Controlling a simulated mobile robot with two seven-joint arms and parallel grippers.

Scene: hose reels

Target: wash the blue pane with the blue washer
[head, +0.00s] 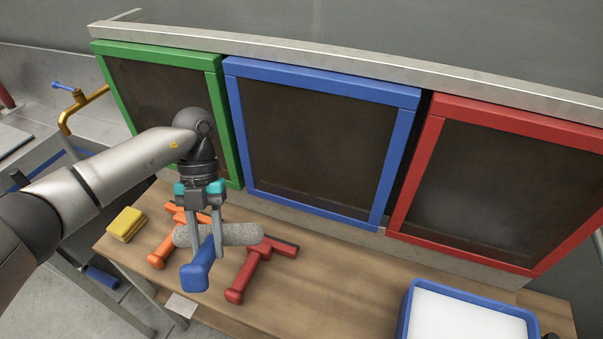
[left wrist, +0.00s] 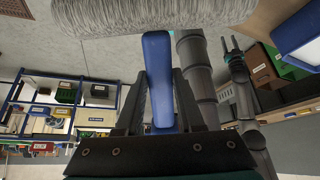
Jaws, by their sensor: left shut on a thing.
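The blue washer has a blue handle (head: 197,272) and a grey fleecy head (head: 240,234). My left gripper (head: 205,240) is shut on its handle and holds it above the wooden table, in front of the panes. In the left wrist view the handle (left wrist: 158,80) stands between the fingers, with the fleecy head (left wrist: 150,14) across the top. The blue pane (head: 315,140) is the middle one, with dark, brownish, dirty-looking glass in a blue frame. The washer appears apart from it. My right gripper (left wrist: 231,46) shows small in the left wrist view, with its fingers apart.
A green-framed pane (head: 150,90) stands left and a red-framed pane (head: 485,185) right. An orange tool (head: 162,252) and a red tool (head: 248,272) lie near the washer.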

